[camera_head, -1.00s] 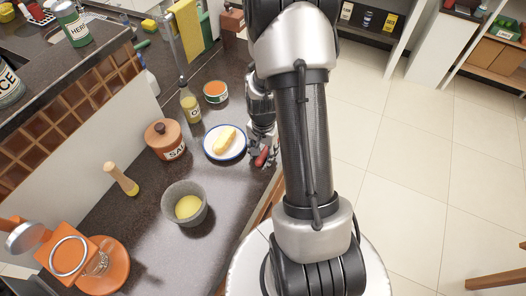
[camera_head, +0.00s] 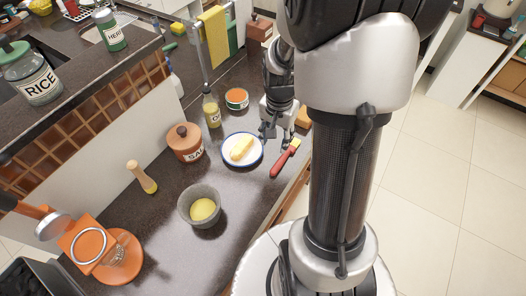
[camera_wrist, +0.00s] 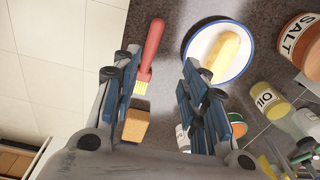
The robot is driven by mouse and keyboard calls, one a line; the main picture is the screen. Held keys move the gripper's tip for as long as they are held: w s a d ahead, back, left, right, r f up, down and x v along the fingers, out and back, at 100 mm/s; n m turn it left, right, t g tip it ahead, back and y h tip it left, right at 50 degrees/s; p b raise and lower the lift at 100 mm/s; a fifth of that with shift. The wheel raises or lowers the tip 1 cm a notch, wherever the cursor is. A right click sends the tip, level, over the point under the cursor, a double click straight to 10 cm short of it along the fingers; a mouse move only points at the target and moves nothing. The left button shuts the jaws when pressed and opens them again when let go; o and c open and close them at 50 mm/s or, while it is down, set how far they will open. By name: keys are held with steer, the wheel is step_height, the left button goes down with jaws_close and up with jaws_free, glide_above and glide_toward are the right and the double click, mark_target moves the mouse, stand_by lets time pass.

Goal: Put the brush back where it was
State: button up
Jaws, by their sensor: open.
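The brush (camera_head: 284,160) has a red handle and pale yellow bristles. It lies on the dark counter to the right of the white plate with a blue rim (camera_head: 228,159), near the counter's edge. My gripper (camera_head: 275,137) is open and empty, just behind the brush and plate. In the wrist view the brush (camera_wrist: 151,48) appears between the open fingers of my gripper (camera_wrist: 160,68), nearer the left finger. Its bristles point toward the gripper, and the handle points away.
A yellow loaf-shaped food (camera_head: 242,148) lies on the plate. A grey bowl (camera_head: 199,207), a salt jar (camera_head: 186,146), an oil bottle (camera_head: 211,112) and an orange-topped tin (camera_head: 236,98) stand around it. A tan block (camera_wrist: 136,126) is close beside the left finger.

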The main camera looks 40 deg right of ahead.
steer(key=s+a+r+n+t, duration=0.1)
steer(key=s+a+r+n, duration=0.15)
steer(key=a+r, duration=0.4)
steer(key=s+a+r+n+t, duration=0.1)
steer(key=s+a+r+n, duration=0.1)
steer(key=a+r+n, duration=0.4)
steer(key=s+a+r+n+t, duration=0.2)
steer(key=s+a+r+n, duration=0.2)
steer(key=s, duration=0.4)
step_height(320, 180, up, 2)
steer(key=shift+s+a+r, duration=0.1)
steer(key=shift+s+a, duration=0.1)
steer(key=shift+a, duration=0.3)
